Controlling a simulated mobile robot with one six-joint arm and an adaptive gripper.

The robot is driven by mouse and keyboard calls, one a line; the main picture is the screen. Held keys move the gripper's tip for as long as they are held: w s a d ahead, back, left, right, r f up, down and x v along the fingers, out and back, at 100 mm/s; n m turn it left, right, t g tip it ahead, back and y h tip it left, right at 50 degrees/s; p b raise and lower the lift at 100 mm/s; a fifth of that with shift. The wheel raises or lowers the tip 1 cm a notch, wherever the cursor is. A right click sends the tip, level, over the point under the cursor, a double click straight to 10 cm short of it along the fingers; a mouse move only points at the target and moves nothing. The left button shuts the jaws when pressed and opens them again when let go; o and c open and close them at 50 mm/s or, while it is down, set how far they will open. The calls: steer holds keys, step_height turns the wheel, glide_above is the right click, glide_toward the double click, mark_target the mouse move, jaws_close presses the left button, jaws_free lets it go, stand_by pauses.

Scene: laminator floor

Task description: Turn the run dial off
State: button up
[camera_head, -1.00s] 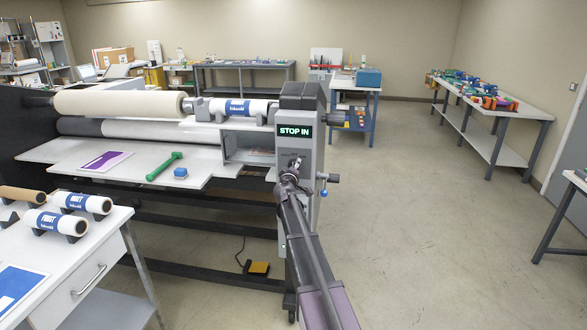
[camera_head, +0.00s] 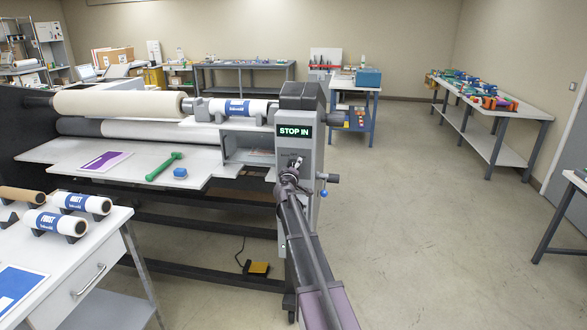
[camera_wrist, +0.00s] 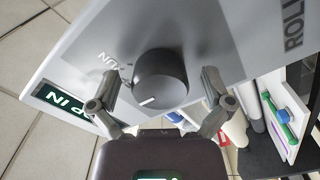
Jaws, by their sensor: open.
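The run dial (camera_wrist: 160,77) is a dark round knob with a white pointer mark, on the grey control panel (camera_wrist: 205,35). The pointer faces the lower left in the wrist view, and the lettering "RUN" is printed left of the knob. My gripper (camera_wrist: 161,82) is open, with one finger on each side of the dial. I cannot tell whether the fingers touch it. In the head view my gripper (camera_head: 295,165) is at the front of the machine's end column (camera_head: 308,150), below the green display (camera_head: 294,132) reading "STOP IN". There my arm hides the dial.
A blue-knobbed lever (camera_head: 323,192) sticks out right of my gripper. The laminator's table (camera_head: 60,150) holds a green tool (camera_head: 164,167) and a blue block (camera_head: 180,173). A yellow pedal (camera_head: 258,268) lies on the floor.

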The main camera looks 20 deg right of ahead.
steer(key=shift+s, duration=0.15)
steer(key=v, duration=1.1)
steer(key=shift+s+a, duration=0.2)
steer(key=shift+a, duration=0.1)
steer(key=shift+s, duration=0.1)
steer(key=s+a+f+m+g+y, duration=0.1)
steer(key=s+a+f+m+g, duration=0.2)
steer(key=s+f+g, duration=0.4)
steer(key=s+a+f+m+g+y, duration=0.1)
steer(key=s+a+f+m+g, duration=0.15)
steer(key=s+f, duration=0.4)
steer(key=s+a+f+g+y, duration=0.2)
steer(key=s+a+y, duration=0.2)
steer(key=s+a, duration=0.3)
steer(key=s+a+f+n+g+y, duration=0.1)
steer(key=s+a+f+g+y, duration=0.2)
steer(key=s+a, duration=0.5)
steer(key=s+y, duration=0.1)
steer(key=s, duration=0.1)
steer(key=shift+s+a, duration=0.25)
steer(key=shift+s, duration=0.15)
